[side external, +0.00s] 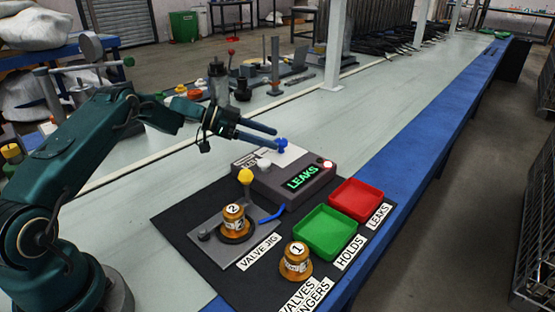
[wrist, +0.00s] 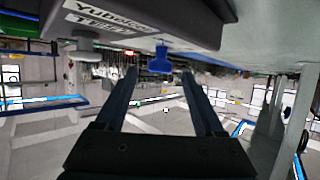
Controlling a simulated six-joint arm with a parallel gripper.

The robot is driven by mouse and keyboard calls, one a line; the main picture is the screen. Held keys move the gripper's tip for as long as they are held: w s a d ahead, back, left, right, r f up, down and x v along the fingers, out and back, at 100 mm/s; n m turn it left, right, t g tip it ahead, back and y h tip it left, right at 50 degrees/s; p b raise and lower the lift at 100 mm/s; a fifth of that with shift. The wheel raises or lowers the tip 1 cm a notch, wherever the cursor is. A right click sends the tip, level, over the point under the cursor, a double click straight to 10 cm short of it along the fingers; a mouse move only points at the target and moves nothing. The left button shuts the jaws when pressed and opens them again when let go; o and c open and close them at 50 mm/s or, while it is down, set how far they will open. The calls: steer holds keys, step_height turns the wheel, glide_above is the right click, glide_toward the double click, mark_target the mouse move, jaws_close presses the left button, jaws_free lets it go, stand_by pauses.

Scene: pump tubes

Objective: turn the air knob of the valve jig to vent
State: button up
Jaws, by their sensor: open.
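My gripper (side external: 281,137) is open and empty, reaching over the back of a grey tester box (side external: 290,184). A blue knob (side external: 282,145) on the box is at the fingertips. In the wrist view the blue knob (wrist: 160,61) lies between the fingertips (wrist: 159,71); contact cannot be told. A white knob (side external: 264,163) is nearer the camera. The valve jig (side external: 207,226) holds a brass valve marked 2 (side external: 233,218), with a yellow ball knob (side external: 245,176) behind and a blue lever (side external: 272,215) to the right. No label on the knobs is readable.
A valve marked 1 (side external: 296,261) stands on the black mat (side external: 185,215). Green (side external: 322,233) and red (side external: 356,200) trays sit at right, empty. Several tools stand behind.

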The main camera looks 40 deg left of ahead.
mark_target(281, 146)
steer(key=shift+x, duration=1.25)
jaws_close()
steer(key=shift+s+d+n+t+y, duration=0.1)
steer(key=shift+n+t+y, duration=0.5)
steer(key=shift+n+y, duration=0.15)
steer(key=shift+s+d+n+t+y, duration=0.1)
steer(key=shift+d+n+t+y, duration=0.1)
steer(key=shift+n+t+y, duration=0.8)
steer(key=shift+d+n+t+y, duration=0.15)
steer(key=shift+n+t+y, duration=0.15)
steer(key=shift+n+y, duration=1.6)
steer(key=shift+y, duration=0.35)
